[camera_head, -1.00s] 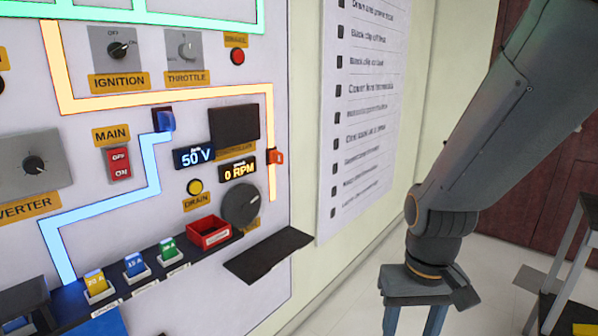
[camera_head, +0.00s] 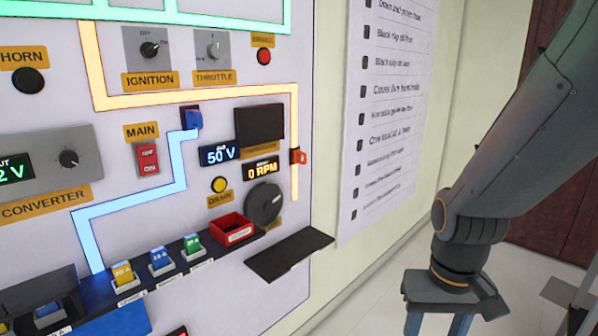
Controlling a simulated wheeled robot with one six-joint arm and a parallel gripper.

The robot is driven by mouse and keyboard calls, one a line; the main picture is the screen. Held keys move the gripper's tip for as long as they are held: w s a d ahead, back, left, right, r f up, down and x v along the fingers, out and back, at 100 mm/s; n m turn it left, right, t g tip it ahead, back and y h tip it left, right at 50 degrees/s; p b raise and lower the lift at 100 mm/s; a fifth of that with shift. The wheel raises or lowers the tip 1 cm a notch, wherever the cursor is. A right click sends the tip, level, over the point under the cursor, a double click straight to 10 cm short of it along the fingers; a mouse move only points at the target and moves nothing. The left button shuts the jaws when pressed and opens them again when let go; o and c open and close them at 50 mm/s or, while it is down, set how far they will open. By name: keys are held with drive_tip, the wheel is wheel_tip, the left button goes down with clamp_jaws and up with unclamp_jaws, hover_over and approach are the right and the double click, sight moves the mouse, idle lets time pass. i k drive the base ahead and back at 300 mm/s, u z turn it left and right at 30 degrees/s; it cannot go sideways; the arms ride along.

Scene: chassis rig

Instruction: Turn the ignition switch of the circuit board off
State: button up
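The ignition switch (camera_head: 150,49) is a black rotary knob on a grey plate, upper left of the board (camera_head: 235,112), above a yellow IGNITION label (camera_head: 150,80). Its pointer is toward the right, at the ON mark. My gripper (camera_head: 440,322) hangs at the lower right, well apart from the board and away from the switch. Its two blue-grey fingers point down with a gap between them, and their tips are cut off by the frame's bottom edge. Nothing shows between the fingers.
The throttle knob (camera_head: 213,45) sits right of the ignition. A dark shelf (camera_head: 290,254) juts from the board's lower right, with a red bin (camera_head: 232,230) beside it. A paper checklist (camera_head: 385,120) hangs on the wall. Floor shows below right.

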sight(148, 50)
drive_tip(key=u, duration=3.1)
drive_tip(key=i, duration=0.55)
drive_tip(key=z, duration=2.2)
